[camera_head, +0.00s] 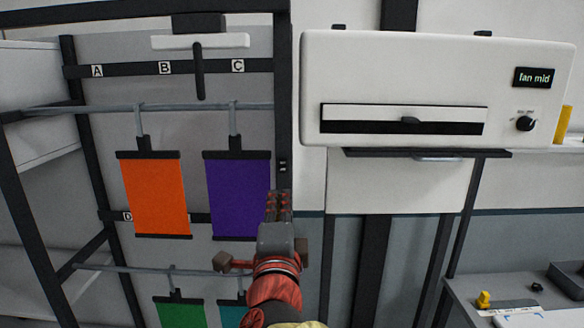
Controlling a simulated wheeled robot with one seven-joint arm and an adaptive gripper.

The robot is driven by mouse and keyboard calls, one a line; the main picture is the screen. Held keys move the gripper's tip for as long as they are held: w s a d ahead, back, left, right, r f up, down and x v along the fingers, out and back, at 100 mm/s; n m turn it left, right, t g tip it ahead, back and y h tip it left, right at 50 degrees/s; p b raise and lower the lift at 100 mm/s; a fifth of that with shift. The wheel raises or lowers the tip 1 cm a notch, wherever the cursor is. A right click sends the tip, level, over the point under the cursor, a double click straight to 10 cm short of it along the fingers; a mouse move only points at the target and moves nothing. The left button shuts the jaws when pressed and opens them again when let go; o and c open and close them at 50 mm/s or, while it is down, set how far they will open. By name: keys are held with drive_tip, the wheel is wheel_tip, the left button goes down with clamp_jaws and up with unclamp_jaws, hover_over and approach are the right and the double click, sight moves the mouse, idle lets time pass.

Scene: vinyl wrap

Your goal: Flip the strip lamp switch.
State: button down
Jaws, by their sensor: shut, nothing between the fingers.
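A small dark switch-like fitting with pale marks (283,167) sits on the black upright post of the rack. I cannot tell its position, nor whether it is the strip lamp switch. My gripper (279,197) is shut and empty, with its red-padded fingertips just below that fitting in the picture. The fingertips overlap the right edge of the purple sheet; I cannot tell whether they touch the post. A white bar with a dark handle-like piece (220,41) is at the rack's top; I cannot tell whether it is the lamp.
An orange sheet (156,195) and a purple sheet (238,185) hang from a rail, with green and teal sheets below. A white machine labelled "fan mid" (420,75) has a black knob (525,124) at right. A grey table (462,290) is lower right.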

drive_tip(key=p, duration=0.2)
approach(286, 156)
drive_tip(key=shift+m, duration=0.4)
drive_tip(key=w, duration=0.2)
drive_tip(key=w+r, duration=0.1)
drive_tip(key=w, duration=0.2)
drive_tip(key=shift+w, duration=0.15)
drive_tip(key=w+r+g+p, duration=0.1)
drive_tip(key=p, duration=0.3)
drive_tip(key=shift+s+f, duration=0.1)
drive_tip(key=shift+f, duration=0.25)
